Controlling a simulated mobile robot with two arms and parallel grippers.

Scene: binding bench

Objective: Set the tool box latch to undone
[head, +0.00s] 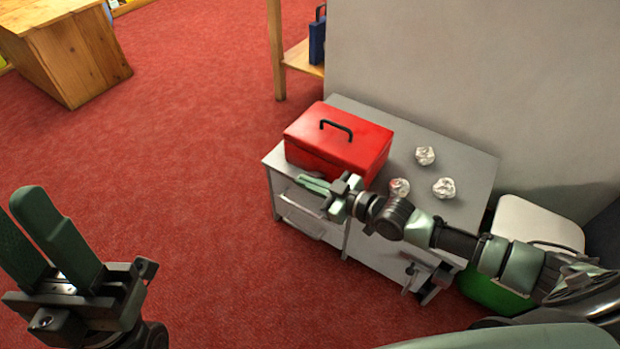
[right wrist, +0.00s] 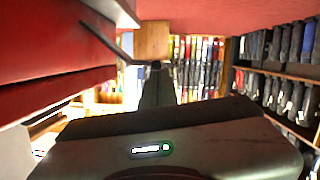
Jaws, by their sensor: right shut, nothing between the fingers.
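The red tool box (head: 340,144) with a black top handle stands closed on the grey cabinet. Its red side also fills the left of the right wrist view (right wrist: 45,50). A thin dark bar (right wrist: 112,38) reaches out from that side towards my fingertips; it may be the latch, but I cannot tell how it is set. My right gripper (head: 312,185) is shut and empty, just in front of the box's near face. Its fingers show in the right wrist view (right wrist: 157,88), close to the bar's end. My left gripper (head: 40,240) is open and empty, far from the box.
The grey cabinet (head: 462,168) has drawers in front. Several crumpled paper balls, one here (head: 425,155), lie right of the box. A white-and-green bin (head: 540,222) stands right of the cabinet. A wooden table (head: 75,50) stands at far left. Red carpet between is clear.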

